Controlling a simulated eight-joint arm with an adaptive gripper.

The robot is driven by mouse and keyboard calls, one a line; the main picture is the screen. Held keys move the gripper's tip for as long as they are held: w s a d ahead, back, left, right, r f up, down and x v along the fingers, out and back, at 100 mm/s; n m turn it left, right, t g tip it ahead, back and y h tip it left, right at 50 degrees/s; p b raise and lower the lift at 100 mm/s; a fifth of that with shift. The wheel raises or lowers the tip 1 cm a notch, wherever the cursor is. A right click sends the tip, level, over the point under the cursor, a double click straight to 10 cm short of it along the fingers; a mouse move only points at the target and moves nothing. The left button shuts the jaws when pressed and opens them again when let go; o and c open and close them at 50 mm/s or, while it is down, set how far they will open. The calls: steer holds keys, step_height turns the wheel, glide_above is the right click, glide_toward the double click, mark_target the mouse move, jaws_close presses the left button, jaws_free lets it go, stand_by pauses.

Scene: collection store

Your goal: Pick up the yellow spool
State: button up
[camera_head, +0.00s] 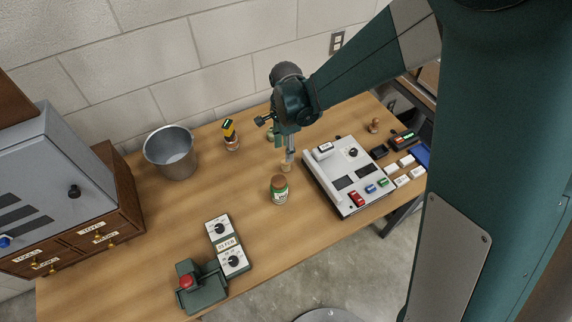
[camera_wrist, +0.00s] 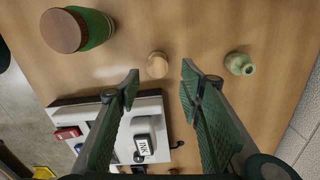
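A small, round, tan-yellow wooden piece (camera_wrist: 157,65) stands on the table in the wrist view; it is the closest match I see to the yellow spool. In the head view it shows as a small tan shape (camera_head: 286,167) just under my gripper (camera_head: 290,154). In the wrist view my gripper (camera_wrist: 160,82) is open and empty, with its two fingers apart. The piece appears in the gap just beyond the fingertips, and neither finger visibly touches it. My gripper points down at the table. The head view does not show the finger gap clearly.
A green jar with a brown lid (camera_head: 279,190) stands in front of the gripper. A small green vase (camera_wrist: 240,64) is close on the other side. A grey control panel (camera_head: 345,177) lies to the right.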

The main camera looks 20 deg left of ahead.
mark_target(286, 164)
steer(key=shift+f, duration=1.25)
steer(key=shift+s+d+f+b, duration=0.15)
steer(key=shift+f+b, duration=0.6)
steer(key=shift+f, duration=1.9)
steer(key=shift+c, duration=0.7)
steer(key=c, duration=0.7)
